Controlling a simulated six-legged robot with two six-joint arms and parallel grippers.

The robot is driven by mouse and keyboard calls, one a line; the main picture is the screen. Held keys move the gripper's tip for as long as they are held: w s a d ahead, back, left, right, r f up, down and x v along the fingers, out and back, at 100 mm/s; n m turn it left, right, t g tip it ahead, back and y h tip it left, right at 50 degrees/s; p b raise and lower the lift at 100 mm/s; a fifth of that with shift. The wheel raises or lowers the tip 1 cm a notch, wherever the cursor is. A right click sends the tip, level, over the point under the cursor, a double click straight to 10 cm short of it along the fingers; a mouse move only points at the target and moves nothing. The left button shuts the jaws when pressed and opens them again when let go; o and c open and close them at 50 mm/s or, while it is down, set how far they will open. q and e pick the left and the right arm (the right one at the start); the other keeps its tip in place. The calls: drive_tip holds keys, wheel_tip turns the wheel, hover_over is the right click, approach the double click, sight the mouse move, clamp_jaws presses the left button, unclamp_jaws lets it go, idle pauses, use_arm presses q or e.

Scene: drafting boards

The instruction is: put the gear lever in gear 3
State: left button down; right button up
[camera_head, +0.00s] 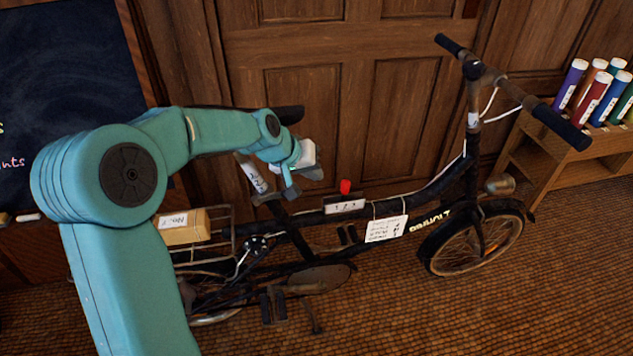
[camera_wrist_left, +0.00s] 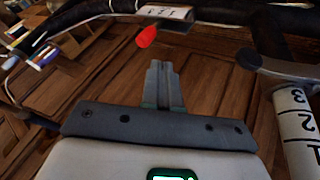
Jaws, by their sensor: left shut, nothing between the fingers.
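The gear lever shows as a short red knob (camera_head: 345,186) on the bicycle's top tube, above a white plate (camera_head: 346,206) marked 1 2 3. It rises near the middle of the plate; I cannot tell for certain which gear it is in. In the left wrist view the red knob (camera_wrist_left: 146,37) is just beyond my fingertips, with the plate (camera_wrist_left: 166,12) behind it, upside down. My left gripper (camera_head: 291,191) is shut and empty, left of the knob and apart from it. In the wrist view its fingers (camera_wrist_left: 160,72) are together. My right gripper is not in view.
The dark bicycle (camera_head: 437,187) stands before a wooden panelled wall. A white numbered post (camera_head: 253,173) is close left of my gripper. A box (camera_head: 184,228) sits on the rear rack, and a white card (camera_head: 386,228) hangs on the frame. Handlebars and a shelf (camera_head: 545,150) with coloured tubes are right.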

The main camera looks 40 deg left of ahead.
use_arm(q)
drive_tip(key=b, duration=0.1)
approach(345, 195)
drive_tip(key=w+a+f, duration=0.2)
drive_tip(key=w+f, duration=0.1)
drive_tip(key=shift+w+d+f, duration=0.15)
drive_tip(key=shift+w+f, duration=0.3)
drive_tip(key=w+d+p, duration=0.1)
drive_tip(key=w+d+r+p, duration=0.1)
drive_tip(key=w+d+p, duration=0.1)
drive_tip(key=shift+w+d+p, duration=0.1)
drive_tip(key=shift+w+p, duration=0.2)
drive_tip(key=shift+w+d+f, duration=0.15)
drive_tip(key=shift+w+f, duration=0.05)
drive_tip(key=shift+r, duration=0.1)
